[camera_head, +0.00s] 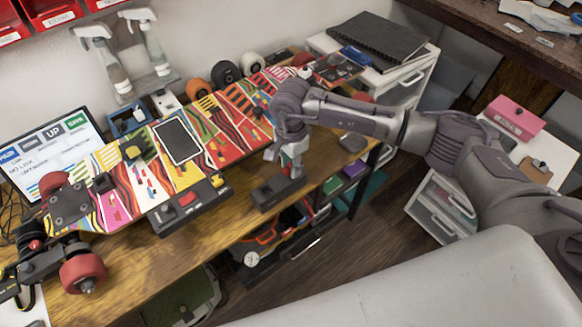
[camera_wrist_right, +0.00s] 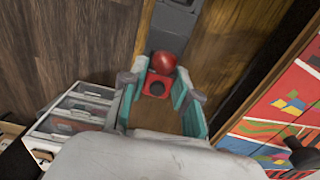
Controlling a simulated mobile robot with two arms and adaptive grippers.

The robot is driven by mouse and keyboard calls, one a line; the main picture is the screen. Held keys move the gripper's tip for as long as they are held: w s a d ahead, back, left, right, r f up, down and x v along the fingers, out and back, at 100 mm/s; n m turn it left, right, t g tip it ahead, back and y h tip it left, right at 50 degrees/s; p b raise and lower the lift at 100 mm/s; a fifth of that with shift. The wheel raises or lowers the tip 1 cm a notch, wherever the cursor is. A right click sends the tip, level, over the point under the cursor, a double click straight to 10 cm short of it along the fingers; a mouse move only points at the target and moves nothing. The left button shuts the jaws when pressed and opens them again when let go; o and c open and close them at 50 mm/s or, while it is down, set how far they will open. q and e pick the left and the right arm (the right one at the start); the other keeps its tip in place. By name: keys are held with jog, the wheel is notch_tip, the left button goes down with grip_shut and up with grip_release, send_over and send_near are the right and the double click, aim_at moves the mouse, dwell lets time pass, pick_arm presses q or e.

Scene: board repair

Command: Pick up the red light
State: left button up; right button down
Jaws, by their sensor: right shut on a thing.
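The red light (camera_wrist_right: 162,72) has a round red dome and a square red base. It sits between the two teal fingertips of my right gripper (camera_wrist_right: 160,98) in the right wrist view. In the head view my right gripper (camera_head: 287,160) points down over a dark box (camera_head: 278,193) at the table's front edge, shut on the light. The fingers mostly hide the light there. I cannot tell whether it touches the box. My left gripper is not in view.
A colourful skateboard deck (camera_head: 115,204) lies along the wooden table (camera_head: 130,262), with a phone-like device (camera_head: 178,141) and a dark switch box (camera_head: 190,203) near it. Spray bottles (camera_head: 152,50) and wheels (camera_head: 225,72) stand behind. A drawer unit (camera_head: 440,208) is at right.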

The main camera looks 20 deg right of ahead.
notch_tip(320, 180, up, 3)
jog(key=shift+d+f+b, duration=0.1)
jog(key=shift+d+b, duration=0.05)
jog(key=shift+b, duration=0.35)
jog(key=s+d+r+b, duration=0.2)
jog(key=s+d+r, duration=0.3)
jog(key=d, duration=0.5)
jog(key=shift+s+r, duration=0.25)
jog(key=shift+r, duration=0.7)
